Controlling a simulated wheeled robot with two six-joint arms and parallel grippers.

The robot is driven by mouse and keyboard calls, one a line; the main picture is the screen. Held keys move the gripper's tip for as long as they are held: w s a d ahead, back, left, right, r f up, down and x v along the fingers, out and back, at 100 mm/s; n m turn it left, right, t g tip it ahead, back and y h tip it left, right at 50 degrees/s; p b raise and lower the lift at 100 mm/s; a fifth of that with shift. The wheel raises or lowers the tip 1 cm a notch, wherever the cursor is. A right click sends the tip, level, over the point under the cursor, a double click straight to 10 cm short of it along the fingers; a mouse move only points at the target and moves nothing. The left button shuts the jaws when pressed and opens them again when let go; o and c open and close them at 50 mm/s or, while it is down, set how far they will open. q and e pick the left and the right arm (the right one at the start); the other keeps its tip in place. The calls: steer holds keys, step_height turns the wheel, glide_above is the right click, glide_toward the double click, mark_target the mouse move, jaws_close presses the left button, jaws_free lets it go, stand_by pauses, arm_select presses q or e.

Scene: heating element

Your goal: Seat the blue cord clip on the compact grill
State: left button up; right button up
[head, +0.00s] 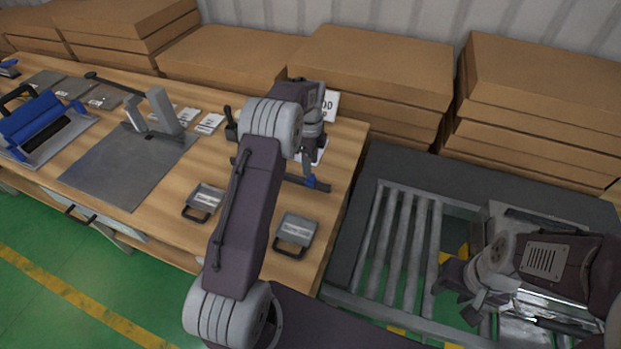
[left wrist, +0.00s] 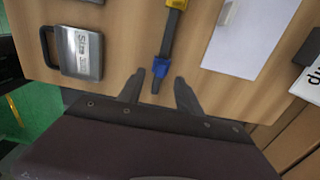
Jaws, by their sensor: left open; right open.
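The blue cord clip (head: 311,182) appears as a small blue piece near the end of a dark bar on the wooden table. In the left wrist view the blue clip (left wrist: 159,77) lies between and just beyond my fingertips, with no contact visible. My left gripper (left wrist: 160,84) is open and points down at it; in the head view my wrist partly hides the spot. My right gripper (head: 462,296) is open, low over the roller frame at the right. I cannot tell which thing is the compact grill.
A yellow piece (left wrist: 177,3) sits farther along the bar. A grey plate with uprights (head: 120,180) and a blue-topped device (head: 38,119) stand left. Cardboard stacks (head: 375,65) line the back. A white sheet (left wrist: 250,35) lies beside the bar.

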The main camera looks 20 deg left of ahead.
mark_target(311, 179)
arm_select(q)
steer(key=shift+s+d+f, duration=0.1)
steer(key=shift+s+f, duration=0.05)
steer(key=shift+f, duration=0.2)
steer(key=f, duration=0.4)
steer(key=shift+w+f, duration=0.25)
steer(key=shift+c, duration=0.3)
steer(key=shift+r, duration=0.1)
jaws_close()
steer(key=shift+r, duration=0.1)
